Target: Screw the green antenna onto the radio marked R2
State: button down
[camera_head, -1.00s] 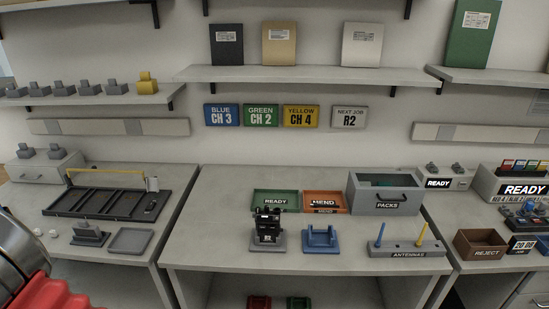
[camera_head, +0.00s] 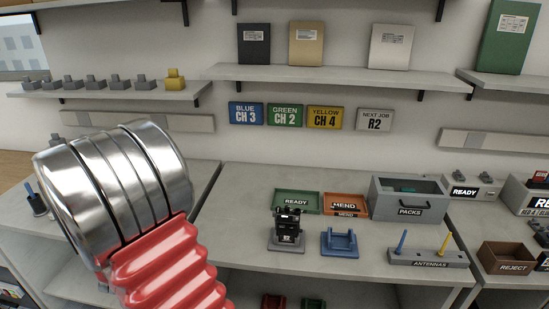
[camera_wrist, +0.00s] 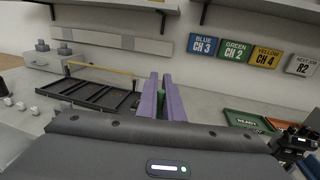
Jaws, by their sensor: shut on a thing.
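The radio (camera_head: 288,226) is black and stands upright in a dark grey cradle on the middle bench. Its label is too small to read in the head view. It also shows at the right edge of the wrist view (camera_wrist: 296,140). My gripper (camera_wrist: 163,85) has two purple fingers shut on the green antenna (camera_wrist: 160,101). Only a little green shows between the fingers, so most of the antenna is hidden. The gripper is apart from the radio, to its left in the wrist view.
The antenna rack (camera_head: 400,257) holds a blue and a yellow antenna. A blue cradle (camera_head: 339,243) stands empty right of the radio. Behind are a green READY tray (camera_head: 283,203), an orange MEND tray (camera_head: 345,209) and the PACKS drawer (camera_head: 432,207). The NEXT JOB sign (camera_head: 375,119) reads R2.

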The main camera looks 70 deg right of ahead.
jog(key=s+d+r+m+g+h, duration=0.1)
jog(key=s+d+r+m+g, duration=0.2)
jog(key=s+d, duration=0.45)
jog(key=s+d+r+m+g+h, duration=0.1)
jog(key=s+d+m+g, duration=0.2)
jog(key=s+d+g, duration=0.35)
jog(key=s+d+r+m+g+y, duration=0.1)
jog(key=s+d+r+m+g, duration=0.1)
jog(key=s, duration=1)
jog(key=s+d+r+m+g+y, duration=0.2)
jog(key=s+d+g, duration=0.3)
jog(key=s, duration=0.6)
jog(key=shift+s+d+r+m, duration=0.4)
jog(key=shift+d+m, duration=0.2)
jog(key=shift+d, duration=0.3)
jog(key=shift+w+a+f+g, duration=0.1)
jog(key=shift+w+g, duration=0.05)
jog(key=shift+g, duration=0.1)
jog(key=shift+f, duration=2.8)
jog(key=shift+f, duration=1.15)
jog(key=c, duration=1.8)
grip_release()
